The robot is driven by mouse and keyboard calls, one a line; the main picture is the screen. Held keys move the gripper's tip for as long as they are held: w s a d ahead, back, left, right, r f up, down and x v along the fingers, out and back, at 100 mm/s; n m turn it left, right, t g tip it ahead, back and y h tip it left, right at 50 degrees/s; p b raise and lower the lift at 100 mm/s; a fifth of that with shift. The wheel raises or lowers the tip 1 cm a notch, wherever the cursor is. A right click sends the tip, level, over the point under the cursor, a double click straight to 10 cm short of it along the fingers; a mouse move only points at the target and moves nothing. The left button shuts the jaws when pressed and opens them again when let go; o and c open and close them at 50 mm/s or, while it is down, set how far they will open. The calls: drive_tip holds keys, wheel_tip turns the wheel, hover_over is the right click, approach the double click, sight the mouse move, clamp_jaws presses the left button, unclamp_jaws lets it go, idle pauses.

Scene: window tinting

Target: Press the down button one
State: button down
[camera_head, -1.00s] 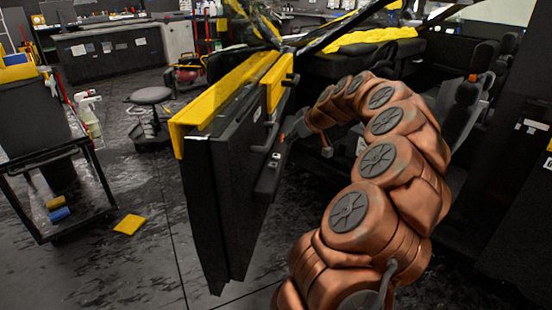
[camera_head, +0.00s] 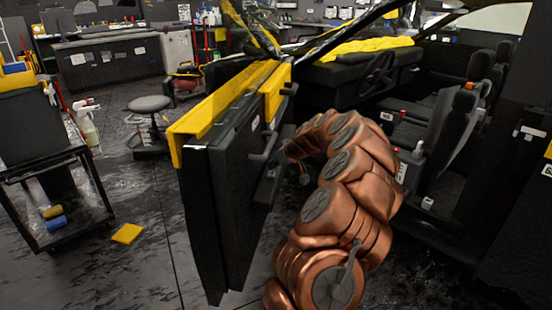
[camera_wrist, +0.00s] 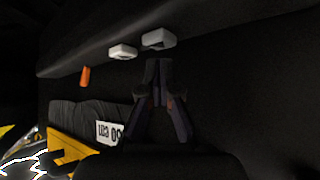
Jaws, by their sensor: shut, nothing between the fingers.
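The open car door (camera_head: 220,165) has a black inner panel, a yellow top edge and an armrest (camera_head: 268,185) on its inner side. In the wrist view two small light-grey window buttons, one (camera_wrist: 122,51) at left and one (camera_wrist: 159,38) at right, stand on a dark panel. My gripper (camera_wrist: 158,64) is shut and empty, its joined tips just below the right button in the picture. I cannot tell whether they touch it. Neither button carries a readable mark, so which is down button one is unclear. In the head view my arm hides the gripper and the buttons.
An orange piece (camera_wrist: 85,76) and a white label (camera_wrist: 109,132) show in the wrist view. The car seats (camera_head: 455,130) are right of my arm. A black cart (camera_head: 55,190) stands at left, a stool (camera_head: 149,105) behind it. A yellow cloth (camera_head: 127,233) lies on the floor.

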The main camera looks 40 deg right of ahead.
drive_tip(key=shift+f, duration=0.65)
